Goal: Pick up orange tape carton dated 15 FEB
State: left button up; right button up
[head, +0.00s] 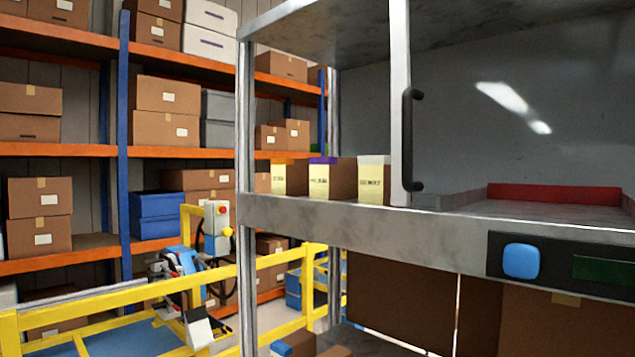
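Three small brown cartons with pale yellow labels stand side by side on the grey metal shelf (330,208) in the head view. The left carton (291,180) has orange tape along its top. The middle carton (332,180) has purple tape. The right carton (373,181) has whitish tape and stands beside the upright door edge. Dark print shows on the labels, but it is too small and blurred to read a date. Neither of my grippers shows in this view.
A door edge with a black handle (408,140) stands right of the cartons. Further right are a red-backed tray (553,195) and a panel with a blue button (520,260). Yellow railings (275,262) and a blue-and-black device (183,275) are lower left. Racks of boxes stand behind.

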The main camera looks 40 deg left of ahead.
aim_at(290, 177)
jog(key=u, duration=1.3)
jog(key=i+j, duration=0.15)
jog(key=i, duration=0.2)
jog(key=i+j+z, duration=0.25)
jog(key=z, duration=0.2)
jog(key=i+j+z, duration=0.4)
jog(key=z, duration=0.45)
